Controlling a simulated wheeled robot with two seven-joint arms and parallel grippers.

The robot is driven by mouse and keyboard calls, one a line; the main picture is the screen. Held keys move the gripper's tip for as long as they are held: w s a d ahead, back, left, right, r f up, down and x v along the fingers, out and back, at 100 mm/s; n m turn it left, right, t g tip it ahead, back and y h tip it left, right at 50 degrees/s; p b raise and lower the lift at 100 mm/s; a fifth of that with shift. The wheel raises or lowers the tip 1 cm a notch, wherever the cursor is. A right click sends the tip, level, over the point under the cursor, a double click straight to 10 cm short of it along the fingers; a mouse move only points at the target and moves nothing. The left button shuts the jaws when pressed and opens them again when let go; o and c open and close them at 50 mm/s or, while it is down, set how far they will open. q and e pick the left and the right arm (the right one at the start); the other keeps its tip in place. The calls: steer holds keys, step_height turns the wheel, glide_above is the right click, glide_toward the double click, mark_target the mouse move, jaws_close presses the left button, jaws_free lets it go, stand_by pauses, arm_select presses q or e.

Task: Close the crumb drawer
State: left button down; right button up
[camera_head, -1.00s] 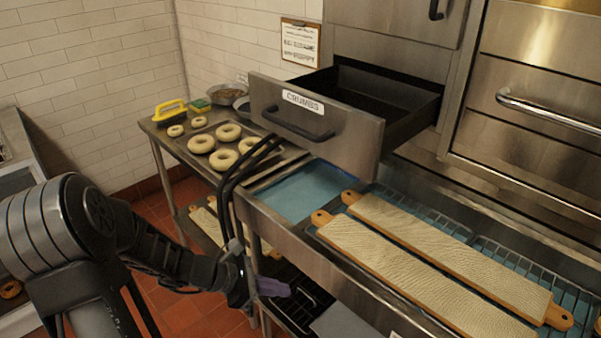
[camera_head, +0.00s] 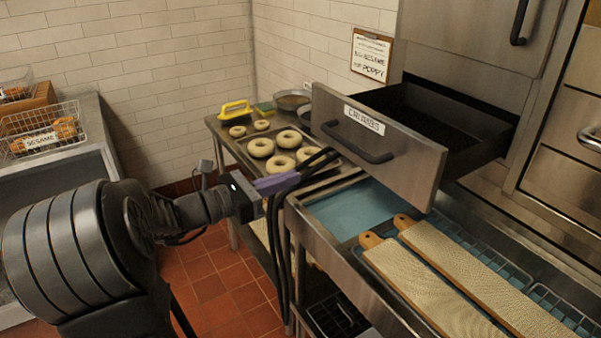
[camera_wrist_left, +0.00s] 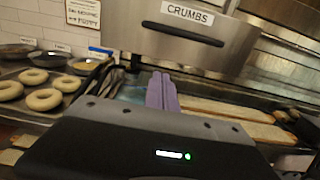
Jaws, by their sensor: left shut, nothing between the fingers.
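The crumb drawer (camera_head: 385,152) is pulled open, with its dark inside showing behind the steel front. Its front has a black bar handle and a CRUMBS label, and it also shows at the top of the left wrist view (camera_wrist_left: 180,32). My left gripper (camera_head: 285,182) is shut and empty, its purple fingers below and to the left of the drawer front. In the left wrist view the closed fingers (camera_wrist_left: 161,90) point toward the space under the drawer front, apart from it. My right gripper is not in view.
Below the drawer, a steel basin (camera_head: 352,212) holds two long boards (camera_head: 430,285) on racks. A tray of bagels (camera_head: 262,147) stands to the left. A sesame basket (camera_head: 42,130) is at far left. Black hoses (camera_head: 283,245) hang near my left gripper.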

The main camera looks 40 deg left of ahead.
arm_select(q)
steer(key=p+x, duration=0.2)
steer(key=x, duration=1)
steer(key=shift+w+d, duration=0.1)
steer(key=shift+w, duration=0.3)
steer(key=shift+w, duration=0.1)
steer(key=b, duration=0.3)
glide_toward(423, 126)
steer(key=x, duration=0.3)
steer(key=f+p+x, duration=0.1)
steer(key=x, duration=0.2)
steer(key=p+x, duration=0.1)
steer(key=x, duration=0.3)
steer(key=shift+w+f, duration=0.15)
steer(key=shift+f, duration=0.1)
steer(key=shift+r, duration=0.15)
steer(key=shift+r, duration=0.15)
